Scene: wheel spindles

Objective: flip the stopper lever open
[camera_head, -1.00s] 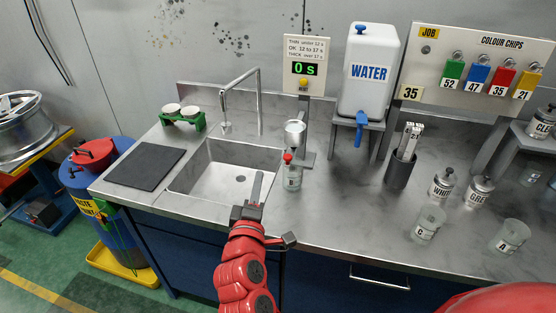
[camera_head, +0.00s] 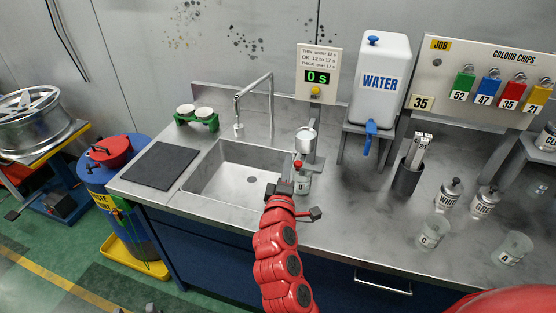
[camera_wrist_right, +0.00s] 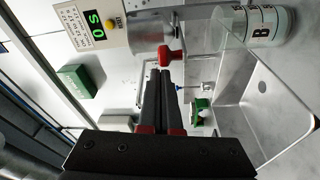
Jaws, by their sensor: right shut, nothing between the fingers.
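The stopper lever shows as a red knob (camera_head: 298,164) just below the metal cup (camera_head: 306,141) on its stand. In the right wrist view the red knob (camera_wrist_right: 171,56) is just beyond my fingertips; I cannot tell whether they touch it. My right gripper (camera_head: 288,181) is shut and empty, in front of the stand at the sink's right edge. Its two dark fingers (camera_wrist_right: 164,74) lie together in the wrist view. A clear jar (camera_head: 304,186) stands under the cup, partly hidden by my gripper; its label reads B in the wrist view (camera_wrist_right: 268,24). My left gripper is not in view.
The sink (camera_head: 250,180) lies left of the stand, with a faucet (camera_head: 240,100) behind it. The timer panel (camera_head: 318,75) reads 0 s. The water tank (camera_head: 380,80) and a dark holder (camera_head: 406,178) are to the right. Open counter lies between stand and holder.

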